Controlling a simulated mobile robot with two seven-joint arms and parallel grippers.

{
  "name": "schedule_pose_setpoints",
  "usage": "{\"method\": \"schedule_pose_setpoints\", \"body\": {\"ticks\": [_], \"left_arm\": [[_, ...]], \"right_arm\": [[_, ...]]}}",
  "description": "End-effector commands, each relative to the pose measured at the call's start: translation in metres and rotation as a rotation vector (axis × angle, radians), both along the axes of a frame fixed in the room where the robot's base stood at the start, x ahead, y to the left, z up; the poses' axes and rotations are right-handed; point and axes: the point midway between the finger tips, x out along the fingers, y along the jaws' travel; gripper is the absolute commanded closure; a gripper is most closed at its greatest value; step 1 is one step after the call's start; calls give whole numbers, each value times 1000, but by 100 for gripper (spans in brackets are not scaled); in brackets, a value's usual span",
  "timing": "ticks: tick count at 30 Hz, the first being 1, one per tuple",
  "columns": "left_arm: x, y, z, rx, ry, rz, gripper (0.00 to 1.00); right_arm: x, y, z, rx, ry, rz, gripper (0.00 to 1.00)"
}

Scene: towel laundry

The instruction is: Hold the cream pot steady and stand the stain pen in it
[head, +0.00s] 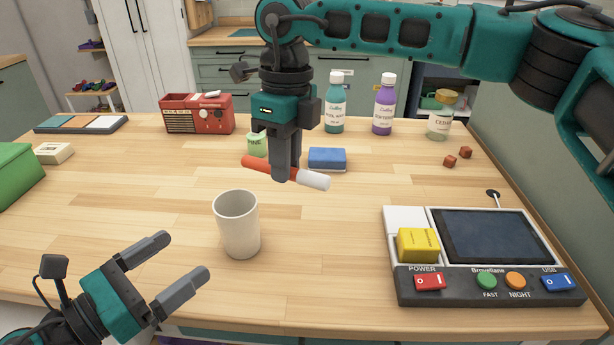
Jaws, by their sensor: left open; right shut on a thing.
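The cream pot (238,226) stands upright and empty-looking near the front middle of the wooden table. The stain pen (314,180) is orange-red with a white end and is held nearly level above the table, tilted slightly down to the right. My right gripper (286,176) points down and is shut on the pen's middle, above and a little right of the pot. My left gripper (183,262) is open at the front left, its fingers pointing toward the pot but apart from it. The pot's inner bottom is hidden.
A control panel (470,285) with a yellow block (417,245) stands at the front right. A blue sponge (327,158), green container (257,145), red radio (198,114) and bottles (382,105) stand behind. A green box (14,172) is at the left edge. The table left of the pot is clear.

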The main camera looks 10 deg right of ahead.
Motion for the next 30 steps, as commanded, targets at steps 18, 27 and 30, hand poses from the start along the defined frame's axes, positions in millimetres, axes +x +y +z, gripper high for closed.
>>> {"method": "schedule_pose_setpoints", "body": {"ticks": [18, 27, 30], "left_arm": [[0, 0, 0, 0, 0, 0, 0], [0, 0, 0, 0, 0, 0, 0], [0, 0, 0, 0, 0, 0, 0]], "right_arm": [[6, 62, 86, 1, -7, -1162, 100], [5, 81, 115, 1, -2, -1552, 100], [6, 83, 118, 0, -1, -1603, 100]]}}
